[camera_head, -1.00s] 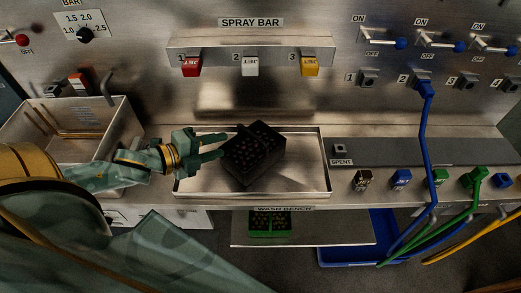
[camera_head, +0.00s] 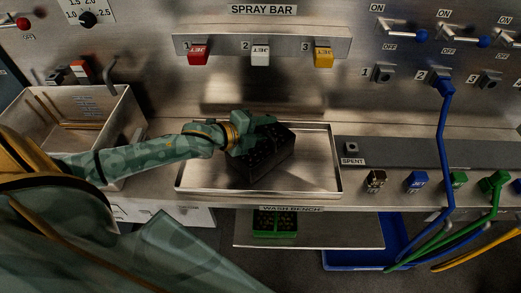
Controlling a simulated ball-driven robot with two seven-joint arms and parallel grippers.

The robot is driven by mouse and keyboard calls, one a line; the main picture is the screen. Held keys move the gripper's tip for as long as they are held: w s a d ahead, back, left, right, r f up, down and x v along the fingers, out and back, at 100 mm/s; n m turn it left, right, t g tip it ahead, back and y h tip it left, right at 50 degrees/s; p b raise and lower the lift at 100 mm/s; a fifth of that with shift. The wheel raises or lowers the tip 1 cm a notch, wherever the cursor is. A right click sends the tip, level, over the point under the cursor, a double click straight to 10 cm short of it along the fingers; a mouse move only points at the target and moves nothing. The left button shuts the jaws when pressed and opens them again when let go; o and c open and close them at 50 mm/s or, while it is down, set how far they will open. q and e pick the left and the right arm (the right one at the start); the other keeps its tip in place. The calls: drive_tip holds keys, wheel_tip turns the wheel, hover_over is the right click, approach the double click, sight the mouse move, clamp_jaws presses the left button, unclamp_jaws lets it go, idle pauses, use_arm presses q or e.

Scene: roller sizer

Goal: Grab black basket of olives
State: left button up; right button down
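The black basket (camera_head: 262,163) sits tilted in the picture on the shallow metal tray (camera_head: 318,181) under the spray bar. Its contents are too dark to make out as olives. My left gripper (camera_head: 262,124) reaches in from the left and is over the basket's upper rim, overlapping it in the picture. Its fingers are partly hidden against the dark basket, so I cannot tell whether they are open or shut on it. My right gripper is not in view.
A metal bin (camera_head: 118,122) with rods stands at left. A green basket (camera_head: 274,222) sits on a lower shelf, beside a blue tray (camera_head: 345,258). Red, white and yellow JET blocks (camera_head: 261,54) hang above. A blue hose (camera_head: 442,150) runs down at right.

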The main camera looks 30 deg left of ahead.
use_arm(q)
drive_tip(key=shift+c, duration=0.4)
clamp_jaws()
drive_tip(key=shift+w, duration=0.1)
idle(1.0)
